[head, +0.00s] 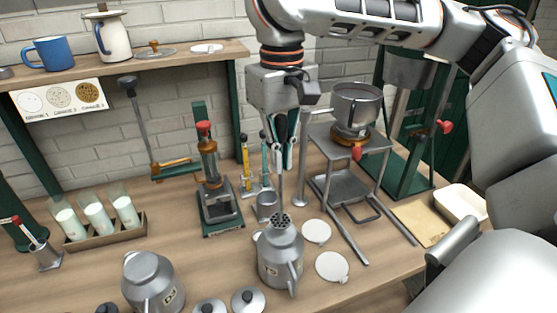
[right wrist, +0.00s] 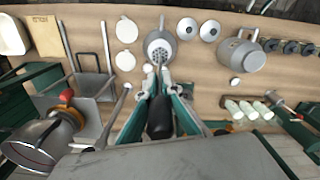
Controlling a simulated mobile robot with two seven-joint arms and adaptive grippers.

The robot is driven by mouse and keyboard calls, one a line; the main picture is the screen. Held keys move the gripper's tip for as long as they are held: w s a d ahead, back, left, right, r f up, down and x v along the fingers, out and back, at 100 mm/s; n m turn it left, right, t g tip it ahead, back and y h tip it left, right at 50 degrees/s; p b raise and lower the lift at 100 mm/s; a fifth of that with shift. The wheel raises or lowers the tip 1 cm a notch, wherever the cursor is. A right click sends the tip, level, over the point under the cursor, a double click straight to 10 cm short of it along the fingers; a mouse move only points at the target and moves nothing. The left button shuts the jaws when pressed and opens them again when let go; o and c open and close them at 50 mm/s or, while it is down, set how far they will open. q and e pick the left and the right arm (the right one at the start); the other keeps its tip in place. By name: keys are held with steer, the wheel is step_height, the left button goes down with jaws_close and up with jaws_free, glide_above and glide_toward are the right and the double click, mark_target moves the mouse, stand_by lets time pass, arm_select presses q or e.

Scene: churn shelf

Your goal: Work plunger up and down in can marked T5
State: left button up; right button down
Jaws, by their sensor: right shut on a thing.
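A grey metal can (head: 280,262) stands on the bench, open at the top; its marking is too small to read. It also shows in the right wrist view (right wrist: 170,34). The plunger's perforated disc (head: 281,221) is at the can's mouth; I cannot tell whether it is just above or inside the rim. My right gripper (head: 284,152) is above the can, shut on the plunger's dark handle. In the right wrist view the handle (right wrist: 160,118) lies between the fingers, pointing toward the can. My left gripper is not in view.
A second marked can (head: 150,283) stands to the left, with round lids (head: 248,301) between. White discs (head: 332,266) lie right of the near can. A burner stand (head: 345,150) with a pot is close behind right. A bottle rack (head: 105,237) stands at left.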

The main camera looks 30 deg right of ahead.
mark_target(281, 221)
steer(key=shift+s+f, duration=0.1)
steer(key=shift+f, duration=9)
steer(key=shift+r, duration=3.5)
steer(key=shift+f, duration=3.55)
